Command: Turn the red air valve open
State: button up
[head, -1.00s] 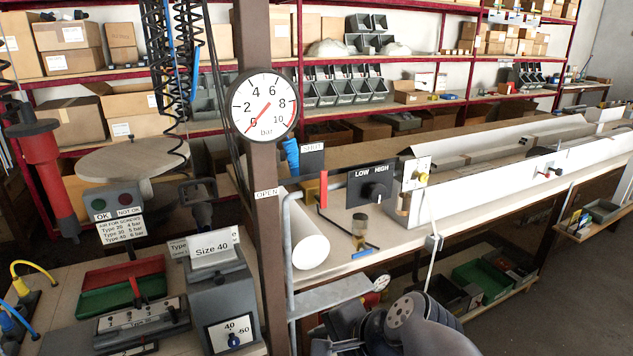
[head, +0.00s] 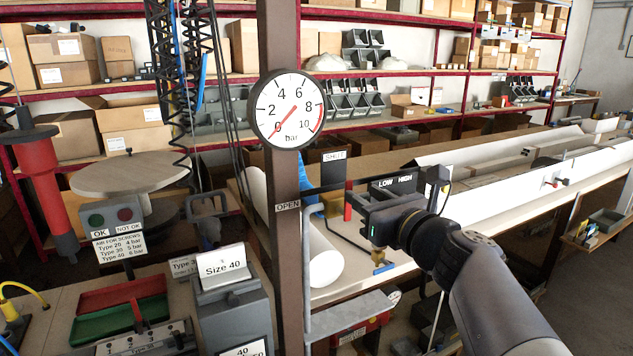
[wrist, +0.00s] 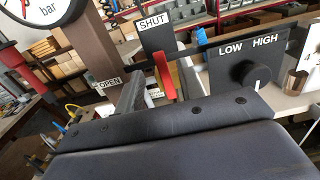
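The red air valve lever (head: 348,212) stands upright below the SHUT sign (head: 334,156). The OPEN sign (head: 287,206) is to its left on the brown post. My gripper (head: 345,200) is at the valve, its arm reaching in from the lower right. In the wrist view the red lever (wrist: 163,75) rises just beyond the gripper's dark body, close to the right of a dark finger (wrist: 132,92). I cannot tell whether they touch. The second finger is not clearly seen. The pressure gauge (head: 290,110) needle points at 0.
The LOW/HIGH regulator knob (wrist: 249,74) is close to the right of the lever. A filter bowl (head: 378,250) hangs below. The brown post (head: 285,240) stands to the left, with a white roll (head: 325,262) behind it on the bench.

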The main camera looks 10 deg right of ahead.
aim_at(350, 186)
jog(key=x, duration=0.8)
jog(key=shift+w+f, duration=0.1)
jog(key=shift+c, duration=0.2)
grip_shut()
